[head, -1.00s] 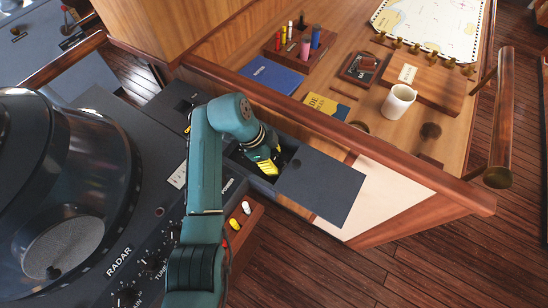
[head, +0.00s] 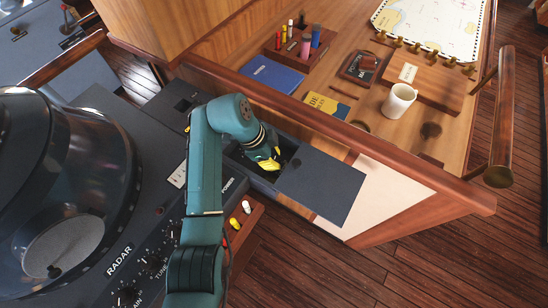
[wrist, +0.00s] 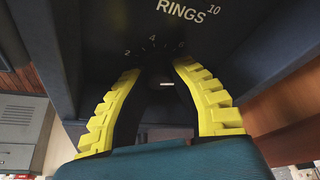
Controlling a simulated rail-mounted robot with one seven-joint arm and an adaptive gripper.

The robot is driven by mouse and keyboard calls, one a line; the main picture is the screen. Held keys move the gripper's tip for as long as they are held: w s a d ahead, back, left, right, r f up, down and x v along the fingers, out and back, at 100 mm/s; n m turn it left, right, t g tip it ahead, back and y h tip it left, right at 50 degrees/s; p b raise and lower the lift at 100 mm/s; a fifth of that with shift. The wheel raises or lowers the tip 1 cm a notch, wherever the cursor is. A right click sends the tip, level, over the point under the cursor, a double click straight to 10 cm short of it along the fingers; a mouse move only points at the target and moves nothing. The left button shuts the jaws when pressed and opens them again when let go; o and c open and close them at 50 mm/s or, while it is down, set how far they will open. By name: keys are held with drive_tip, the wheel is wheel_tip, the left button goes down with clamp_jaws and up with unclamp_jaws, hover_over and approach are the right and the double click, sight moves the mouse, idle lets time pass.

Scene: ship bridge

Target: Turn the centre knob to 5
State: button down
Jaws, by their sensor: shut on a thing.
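In the wrist view, a dark knob (wrist: 164,74) sits between my yellow-padded fingers, on a dark panel marked RINGS (wrist: 188,12). My gripper (wrist: 160,72) is shut on this knob. White numerals 2 and 4 show around its far side, with another partly hidden numeral to the right. A short pale mark shows between the fingers; I cannot tell which number the knob points to. In the head view my gripper (head: 266,163) reaches into a recess beside the dark console, and its fingers hide the knob.
An open dark flap (head: 322,184) lies right of the recess. The radar housing (head: 65,190) stands left, with the TUNE knob (head: 150,262) near it. A wooden rail (head: 340,132) borders the chart table, which holds a white mug (head: 398,102) and a blue book (head: 271,77).

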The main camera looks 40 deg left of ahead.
drive_tip(key=n+y, duration=0.1)
drive_tip(key=n, duration=0.1)
drive_tip(key=n+t, duration=0.1)
drive_tip(key=n, duration=0.2)
drive_tip(key=shift+d+f+y, duration=0.1)
drive_tip(key=shift+f+y, duration=0.05)
drive_tip(key=shift+y, duration=0.25)
drive_tip(key=n+y, duration=0.1)
drive_tip(key=n, duration=0.2)
drive_tip(key=n+y, duration=0.1)
drive_tip(key=n, duration=0.2)
drive_tip(key=shift+t, duration=0.3)
drive_tip(key=c, duration=0.9)
unclamp_jaws()
